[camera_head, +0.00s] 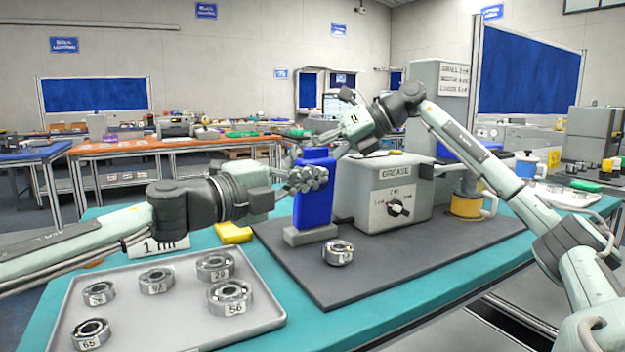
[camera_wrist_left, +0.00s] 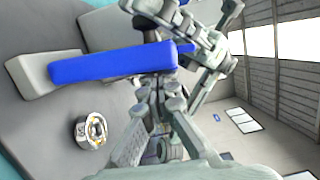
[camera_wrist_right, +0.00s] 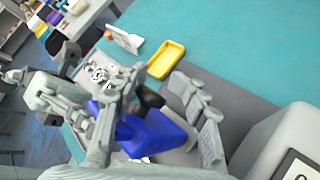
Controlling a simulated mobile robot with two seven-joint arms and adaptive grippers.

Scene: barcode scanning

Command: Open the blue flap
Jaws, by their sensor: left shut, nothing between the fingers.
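The blue flap (camera_head: 313,205) stands upright on a light grey base (camera_head: 310,235), beside the grease machine (camera_head: 395,192). It also shows in the left wrist view (camera_wrist_left: 110,65) and the right wrist view (camera_wrist_right: 155,135). My left gripper (camera_head: 312,178) is shut and empty, its fingertips in front of the flap's upper part; whether they touch is unclear. My right gripper (camera_head: 320,145) is above the flap's top with its fingers spread, one to each side of it. The arms hide part of the flap's upper edge.
A bearing (camera_head: 338,252) lies on the dark mat (camera_head: 420,260) in front of the flap. A tray (camera_head: 170,325) with several numbered bearings is at the left. A yellow dish (camera_head: 233,233) sits behind it.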

